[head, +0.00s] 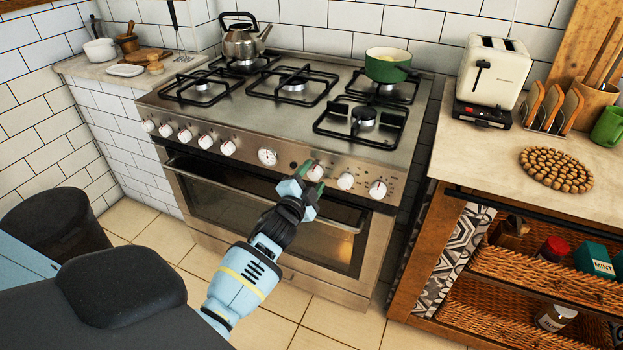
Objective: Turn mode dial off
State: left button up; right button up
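The stainless-steel oven front (240,151) carries a row of round silver dials with red marks. Several dials show left of a round clock-like dial (267,156). To its right are a dial partly behind my gripper (315,172), another dial (345,181) and the rightmost dial (378,189). None has a label I can read, so I cannot tell which is the mode dial.
The oven door handle (262,190) runs just below the dials. A kettle (243,42) and a green pot (387,66) stand on the hob. A counter (480,160) with a toaster (492,72) is at right. Tiled floor lies in front.

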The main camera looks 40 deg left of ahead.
pick_arm(q)
jog(key=shift+s+d, duration=0.15)
jog(key=shift+s, duration=0.4)
jog(key=v, duration=0.6)
jog(key=shift+s+p, duration=0.3)
jog(key=shift+d, duration=0.15)
